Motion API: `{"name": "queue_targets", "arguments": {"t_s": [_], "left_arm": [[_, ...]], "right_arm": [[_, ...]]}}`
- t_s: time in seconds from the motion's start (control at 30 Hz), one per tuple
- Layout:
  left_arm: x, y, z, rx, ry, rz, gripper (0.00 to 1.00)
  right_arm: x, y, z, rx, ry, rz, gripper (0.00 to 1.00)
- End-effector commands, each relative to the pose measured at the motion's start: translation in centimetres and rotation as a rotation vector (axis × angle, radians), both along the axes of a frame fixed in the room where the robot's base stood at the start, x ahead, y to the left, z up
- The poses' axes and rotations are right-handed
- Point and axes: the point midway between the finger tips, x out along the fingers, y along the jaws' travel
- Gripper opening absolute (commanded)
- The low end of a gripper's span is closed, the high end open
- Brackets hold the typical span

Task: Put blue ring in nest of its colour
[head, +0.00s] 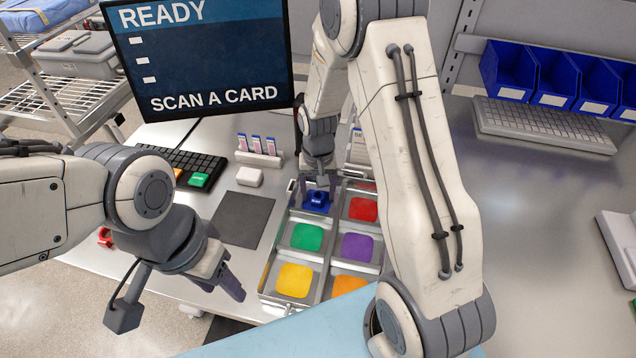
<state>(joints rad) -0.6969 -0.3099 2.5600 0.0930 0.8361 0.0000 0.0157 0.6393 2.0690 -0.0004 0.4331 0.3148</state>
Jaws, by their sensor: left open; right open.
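The blue ring (318,197) is in the far-left compartment of the metal tray (262,284). What shows around it is also blue, so that compartment seems to be the blue nest; the ring hides much of it. My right gripper (317,188) points down at the ring with its jaws open, its fingers close to the ring's sides. I cannot tell whether they touch it. My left gripper (224,284) is open and empty, left of the tray near the table's front edge.
Other nests hold red (362,209), green (307,237), purple (357,247), yellow (294,280) and orange (347,286) pads. A dark mat (242,219), keyboard (183,163) and card holder (259,158) lie left of and behind the tray. My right arm hides part of the tray's right side.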

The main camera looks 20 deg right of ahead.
Motion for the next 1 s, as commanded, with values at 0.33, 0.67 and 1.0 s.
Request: {"name": "queue_targets", "arguments": {"t_s": [0.33, 0.67, 1.0], "left_arm": [[0.0, 0.0, -1.1, 0.0, 0.0, 0.0, 0.5], [0.0, 0.0, -1.7, 0.0, 0.0, 0.0, 0.5], [0.0, 0.0, -1.7, 0.0, 0.0, 0.0, 0.5]], "right_arm": [[0.2, 0.0, 6.2, 0.0, -0.009, 0.0, 0.72], [0.1, 0.0, 11.5, 0.0, -0.003, 0.0, 0.72], [-10.1, 10.6, 15.7, 0.035, -0.029, 0.451, 0.72]]}}
